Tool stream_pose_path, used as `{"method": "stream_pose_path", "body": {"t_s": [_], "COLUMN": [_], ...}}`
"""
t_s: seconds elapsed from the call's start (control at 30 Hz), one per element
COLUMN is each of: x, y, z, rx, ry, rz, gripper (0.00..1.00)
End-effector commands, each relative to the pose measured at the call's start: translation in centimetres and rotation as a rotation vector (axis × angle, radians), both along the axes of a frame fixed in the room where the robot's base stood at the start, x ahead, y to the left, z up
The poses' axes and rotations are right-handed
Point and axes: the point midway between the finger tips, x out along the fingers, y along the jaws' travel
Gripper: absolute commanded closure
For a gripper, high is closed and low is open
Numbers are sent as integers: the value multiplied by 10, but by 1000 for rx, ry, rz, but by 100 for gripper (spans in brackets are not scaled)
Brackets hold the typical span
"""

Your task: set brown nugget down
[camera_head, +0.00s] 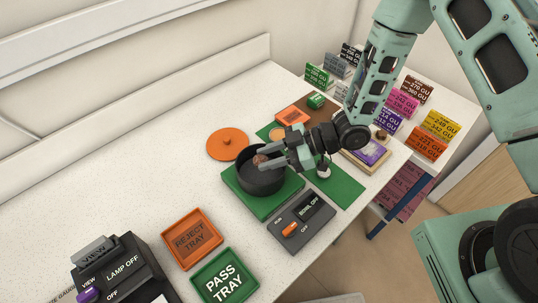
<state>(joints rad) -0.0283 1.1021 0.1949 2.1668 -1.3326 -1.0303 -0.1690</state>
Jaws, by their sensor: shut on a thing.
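The brown nugget (261,159) shows between the fingertips of my gripper (264,158). My gripper is shut on it, over the mouth of a dark round pot (262,182). The nugget appears at or just above the pot's rim; I cannot tell whether it touches anything below. The pot stands on a green block (240,203). The fingers hide part of the nugget and of the pot's right side.
An orange lid (228,143) lies behind the pot. A grey switch box (302,222) is in front. The orange reject tray (190,238) and green pass tray (225,278) are at front left. Signs (403,102) stand at the right.

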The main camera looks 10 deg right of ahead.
Motion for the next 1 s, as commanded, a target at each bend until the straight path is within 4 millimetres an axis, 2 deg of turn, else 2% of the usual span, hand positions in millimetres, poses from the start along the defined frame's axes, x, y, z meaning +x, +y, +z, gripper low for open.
{"method": "stream_pose_path", "body": {"t_s": [0.23, 0.27, 0.3, 0.33, 0.63, 0.8, 0.87, 1.0], "x": [0, 0, 0, 0, 0, 0, 1, 1], "y": [0, 0, 0, 0, 0, 0, -12, -42], "z": [-4, -4, -4, -4, -2, 14, 11, 22], "rx": [0, 0, 0, 0, 0, 1, 0, -1], "ry": [0, 0, 0, 0, 0, -1, -3, -4], "rz": [0, 0, 0, 0, 0, 0, -3, -6], "gripper": [90, 60, 49, 46, 46, 46, 46, 46]}}
